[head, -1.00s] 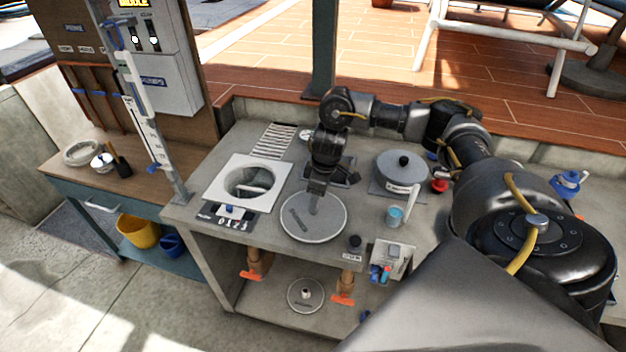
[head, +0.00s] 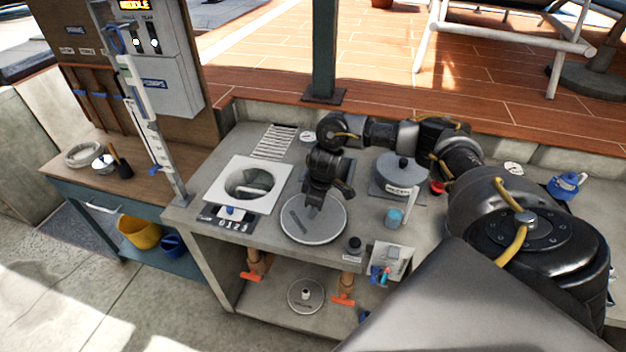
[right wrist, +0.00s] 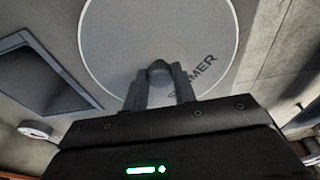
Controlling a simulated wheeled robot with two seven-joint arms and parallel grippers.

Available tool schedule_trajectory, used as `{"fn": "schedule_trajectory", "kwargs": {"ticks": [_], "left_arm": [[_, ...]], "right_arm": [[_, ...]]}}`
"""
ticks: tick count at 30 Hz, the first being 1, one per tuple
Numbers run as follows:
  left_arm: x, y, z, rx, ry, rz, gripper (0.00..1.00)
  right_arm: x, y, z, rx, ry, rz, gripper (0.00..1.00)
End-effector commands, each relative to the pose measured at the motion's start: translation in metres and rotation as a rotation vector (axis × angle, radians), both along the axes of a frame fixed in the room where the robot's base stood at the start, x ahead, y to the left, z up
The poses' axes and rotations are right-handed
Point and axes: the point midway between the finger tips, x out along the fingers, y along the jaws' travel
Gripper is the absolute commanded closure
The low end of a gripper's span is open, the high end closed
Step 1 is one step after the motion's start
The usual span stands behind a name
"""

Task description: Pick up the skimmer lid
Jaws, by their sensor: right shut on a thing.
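The skimmer lid (head: 322,229) is a round, light grey disc with a pale rim and dark lettering, on the front of the grey counter in the head view. My right gripper (head: 315,207) is directly over it, pointing down. In the right wrist view the lid (right wrist: 160,35) fills the top, and the fingers of my right gripper (right wrist: 160,80) are shut on a small knob at its middle. I cannot tell whether the lid is clear of the counter. My left gripper is not in view.
A white square frame with a round opening (head: 212,190) lies left of the lid. A small black knob (head: 354,243) sits at the counter's front edge. A dark post (head: 323,60) rises behind.

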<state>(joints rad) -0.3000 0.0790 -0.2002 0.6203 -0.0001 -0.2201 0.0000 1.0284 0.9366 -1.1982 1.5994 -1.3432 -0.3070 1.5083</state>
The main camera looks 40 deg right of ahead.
Motion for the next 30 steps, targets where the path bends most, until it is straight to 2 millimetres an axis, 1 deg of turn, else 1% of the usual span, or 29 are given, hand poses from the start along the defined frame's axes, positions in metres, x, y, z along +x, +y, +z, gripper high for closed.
{"fn": "schedule_trajectory", "kwargs": {"ticks": [1, 3, 11, 14, 17, 20, 21, 23, 28, 29, 30], "left_arm": [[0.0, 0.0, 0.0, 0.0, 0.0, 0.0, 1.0], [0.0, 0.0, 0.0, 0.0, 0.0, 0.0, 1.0], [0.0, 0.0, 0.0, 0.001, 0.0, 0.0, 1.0], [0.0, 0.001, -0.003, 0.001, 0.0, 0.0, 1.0], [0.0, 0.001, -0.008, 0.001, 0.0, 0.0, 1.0], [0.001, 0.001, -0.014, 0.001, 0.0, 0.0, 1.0], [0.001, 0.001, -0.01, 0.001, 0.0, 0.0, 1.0], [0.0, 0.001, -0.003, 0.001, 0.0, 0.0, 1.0], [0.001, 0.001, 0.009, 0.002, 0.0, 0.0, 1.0], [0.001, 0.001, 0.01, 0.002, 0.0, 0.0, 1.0], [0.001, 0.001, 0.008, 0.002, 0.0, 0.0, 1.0]], "right_arm": [[0.0, 0.0, 0.0, 0.0, 0.0, 0.0, 0.92], [0.0, 0.0, 0.0, 0.0, 0.0, 0.0, 1.0], [0.0, 0.0, 0.001, 0.001, -0.001, 0.0, 1.0], [0.001, 0.0, 0.005, 0.0, -0.002, 0.0, 1.0], [0.001, 0.0, 0.013, 0.0, -0.005, 0.002, 1.0], [0.002, 0.0, 0.027, 0.001, -0.007, 0.003, 1.0], [0.0, 0.003, 0.038, 0.0, -0.006, 0.005, 1.0], [-0.007, 0.011, 0.053, -0.002, -0.007, 0.008, 1.0], [-0.03, 0.036, 0.094, -0.001, -0.009, 0.01, 1.0], [-0.034, 0.04, 0.101, -0.002, -0.009, 0.01, 1.0], [-0.042, 0.049, 0.101, -0.002, -0.006, 0.011, 1.0]]}}
